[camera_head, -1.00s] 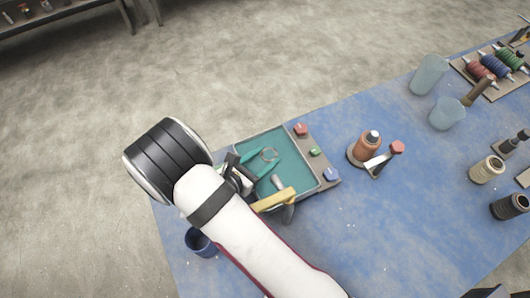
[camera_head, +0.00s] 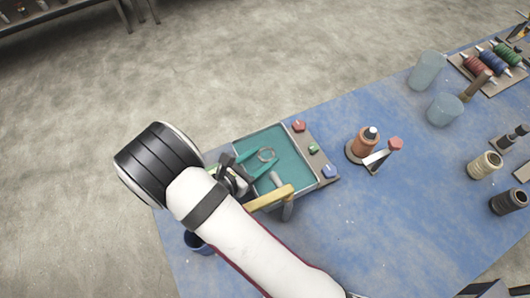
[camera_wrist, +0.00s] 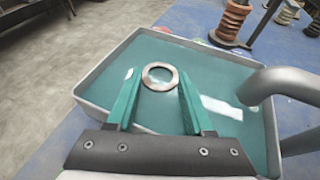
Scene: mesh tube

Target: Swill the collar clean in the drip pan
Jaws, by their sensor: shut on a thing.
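The collar (camera_wrist: 147,77) is a pale, coppery ring between my gripper's fingertips. It also shows in the head view (camera_head: 267,155). My gripper (camera_wrist: 159,78) has green fingers and is shut on the collar; it also shows in the head view (camera_head: 266,158). The drip pan (camera_wrist: 100,68) is a shallow grey-rimmed tray with a teal inside and bright glints. In the head view the pan (camera_head: 296,170) lies at the table's far left edge. The collar is over or in the pan, inside its rim; I cannot tell how deep.
A grey curved pipe (camera_wrist: 264,86) reaches over the pan's right side. A yellow bar (camera_head: 270,198) is at its near edge, with a blue cup (camera_head: 198,241) to the left. An orange spool on a stand (camera_head: 366,143) is to the right.

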